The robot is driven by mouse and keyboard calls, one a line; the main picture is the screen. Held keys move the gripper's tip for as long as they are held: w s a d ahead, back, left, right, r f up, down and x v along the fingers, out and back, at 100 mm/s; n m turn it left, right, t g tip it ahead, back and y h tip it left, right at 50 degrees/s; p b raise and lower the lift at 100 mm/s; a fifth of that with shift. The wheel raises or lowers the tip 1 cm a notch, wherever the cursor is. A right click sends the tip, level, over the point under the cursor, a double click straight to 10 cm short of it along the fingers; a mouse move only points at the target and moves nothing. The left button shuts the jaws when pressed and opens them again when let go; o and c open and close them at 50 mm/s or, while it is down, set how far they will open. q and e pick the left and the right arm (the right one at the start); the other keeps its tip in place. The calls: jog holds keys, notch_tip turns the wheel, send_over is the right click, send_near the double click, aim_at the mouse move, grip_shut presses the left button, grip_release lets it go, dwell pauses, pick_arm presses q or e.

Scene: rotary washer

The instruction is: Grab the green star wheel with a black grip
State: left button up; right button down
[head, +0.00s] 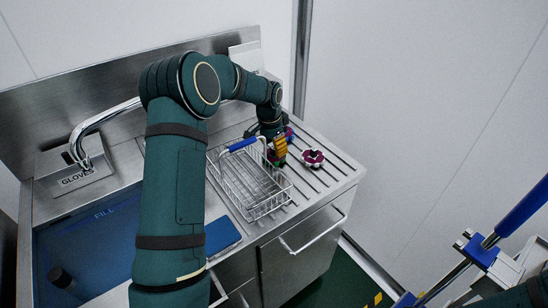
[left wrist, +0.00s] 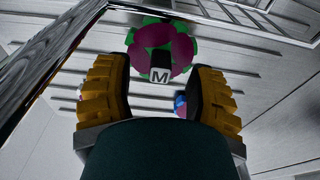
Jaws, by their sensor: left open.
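A star wheel with green lobes, a purple middle and a black grip marked "M" (left wrist: 160,50) shows just beyond my fingertips in the left wrist view. In the head view only a bit of green (head: 277,161) shows under my gripper. My left gripper (head: 279,147) points down over the grooved drainboard beside the wire basket. Its yellow fingers (left wrist: 162,85) are open, with the wheel ahead of the gap between them. I cannot tell whether they touch it. My right gripper is out of view.
The wire basket (head: 253,207) with a blue handle stands close left of the gripper. A dark red and white wheel (head: 313,158) lies to the right. A blue and pink piece (left wrist: 180,104) is partly hidden by a finger. A faucet (head: 88,130) and blue basin are at left.

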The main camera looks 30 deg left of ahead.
pick_arm(q)
jog(key=shift+f, duration=0.5)
grip_shut()
